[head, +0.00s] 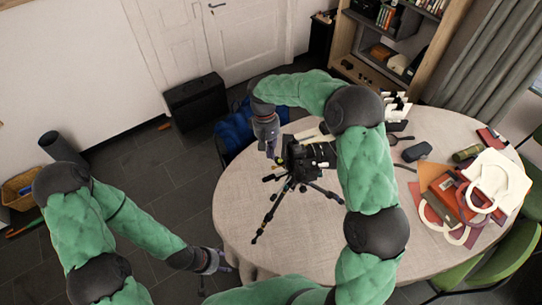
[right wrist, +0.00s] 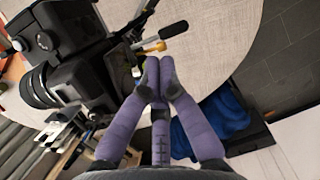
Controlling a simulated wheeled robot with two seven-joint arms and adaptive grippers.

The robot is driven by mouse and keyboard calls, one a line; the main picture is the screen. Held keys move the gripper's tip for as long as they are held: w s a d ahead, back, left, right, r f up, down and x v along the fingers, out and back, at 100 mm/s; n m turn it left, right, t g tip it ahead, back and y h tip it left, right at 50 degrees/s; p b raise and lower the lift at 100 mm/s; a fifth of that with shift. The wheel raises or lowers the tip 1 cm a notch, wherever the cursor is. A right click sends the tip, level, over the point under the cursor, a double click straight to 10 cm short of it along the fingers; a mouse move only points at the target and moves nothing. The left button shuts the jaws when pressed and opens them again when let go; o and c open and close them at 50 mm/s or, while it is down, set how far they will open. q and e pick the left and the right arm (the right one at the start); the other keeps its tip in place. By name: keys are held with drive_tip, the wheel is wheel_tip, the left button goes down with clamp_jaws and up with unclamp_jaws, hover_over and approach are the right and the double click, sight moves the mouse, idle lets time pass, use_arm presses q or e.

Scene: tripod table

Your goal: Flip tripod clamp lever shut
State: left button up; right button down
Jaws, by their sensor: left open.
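A black tripod (head: 271,208) stands on the round table with a black camera (head: 311,153) on its head. The camera fills the left of the right wrist view (right wrist: 88,78). A black lever (right wrist: 174,29) with an orange-gold part at its base sticks out from the tripod head, pointing up and right. I cannot tell its clamp position. My right gripper (head: 270,149) is beside the tripod head. In the wrist view its purple fingertips (right wrist: 159,68) are together just below the gold part, with nothing visible between them. My left gripper (head: 221,264) is open, low beside the table's left edge.
The round table (head: 240,220) is clear left of the tripod. Glasses, a dark case (head: 416,151), a green can (head: 467,154) and leather pieces with a white bag (head: 499,178) lie at right. A blue item (head: 236,130) is beyond the table edge. Green chairs (head: 497,257) stand lower right.

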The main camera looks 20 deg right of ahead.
drive_tip(key=x, duration=0.8)
drive_tip(key=shift+f, duration=0.25)
drive_tip(key=shift+s+a+n, duration=0.2)
drive_tip(key=shift+s+n, duration=0.45)
drive_tip(key=shift+n, duration=0.45)
drive_tip(key=s+n, duration=0.1)
drive_tip(key=n, duration=0.2)
drive_tip(key=s+d+n+t+h, duration=0.1)
drive_tip(key=s+n, duration=0.1)
drive_tip(key=n, duration=0.2)
drive_tip(key=s+n+t+h, duration=0.1)
drive_tip(key=s+n, duration=0.1)
drive_tip(key=n, duration=0.2)
drive_tip(key=shift+s+d, duration=0.25)
drive_tip(key=shift+d, duration=0.15)
drive_tip(key=shift+w, duration=0.15)
drive_tip(key=shift+w+d, duration=0.3)
drive_tip(key=shift+w, duration=0.35)
